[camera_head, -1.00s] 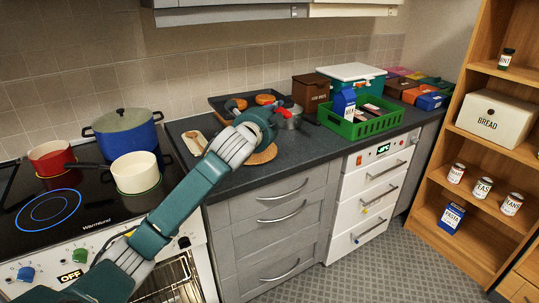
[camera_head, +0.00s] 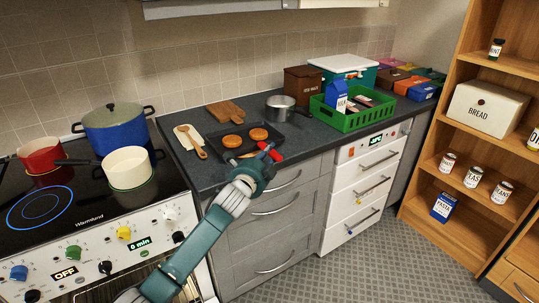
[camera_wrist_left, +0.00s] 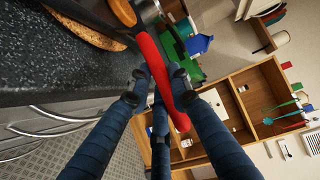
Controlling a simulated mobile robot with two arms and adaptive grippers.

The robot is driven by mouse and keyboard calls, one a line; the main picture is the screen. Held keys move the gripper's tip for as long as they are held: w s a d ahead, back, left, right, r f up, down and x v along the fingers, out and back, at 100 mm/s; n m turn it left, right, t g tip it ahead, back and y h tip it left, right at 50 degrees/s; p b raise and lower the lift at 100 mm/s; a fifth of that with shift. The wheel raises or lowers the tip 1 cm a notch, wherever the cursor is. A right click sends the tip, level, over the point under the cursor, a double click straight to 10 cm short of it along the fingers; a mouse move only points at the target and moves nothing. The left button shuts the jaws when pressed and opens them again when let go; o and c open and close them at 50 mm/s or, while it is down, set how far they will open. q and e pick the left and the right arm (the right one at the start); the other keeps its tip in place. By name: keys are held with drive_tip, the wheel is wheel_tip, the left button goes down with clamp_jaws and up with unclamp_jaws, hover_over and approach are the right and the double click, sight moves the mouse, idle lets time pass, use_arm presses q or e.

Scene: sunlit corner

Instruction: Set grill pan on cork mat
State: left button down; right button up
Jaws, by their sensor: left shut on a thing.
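The grill pan (camera_head: 267,146) is a dark square pan with a red handle, with two orange-brown round pieces on it. It is over the worktop near the front edge. My left gripper (camera_head: 262,163) is shut on the red handle, which also shows in the left wrist view (camera_wrist_left: 160,68). The cork mat (camera_wrist_left: 90,29) shows as a tan disc edge below the pan in the left wrist view. My right gripper is not in view.
A steel saucepan (camera_head: 281,108) stands just behind the pan, with a green crate (camera_head: 350,124) to its right. A wooden board (camera_head: 225,112) and a pale board with a spoon (camera_head: 190,138) lie behind and left. The hob with pots (camera_head: 128,168) is at left.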

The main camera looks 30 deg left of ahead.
use_arm(q)
drive_tip(key=c, duration=1.6)
unclamp_jaws()
drive_tip(key=shift+s+f, duration=0.1)
drive_tip(key=shift+s, duration=0.1)
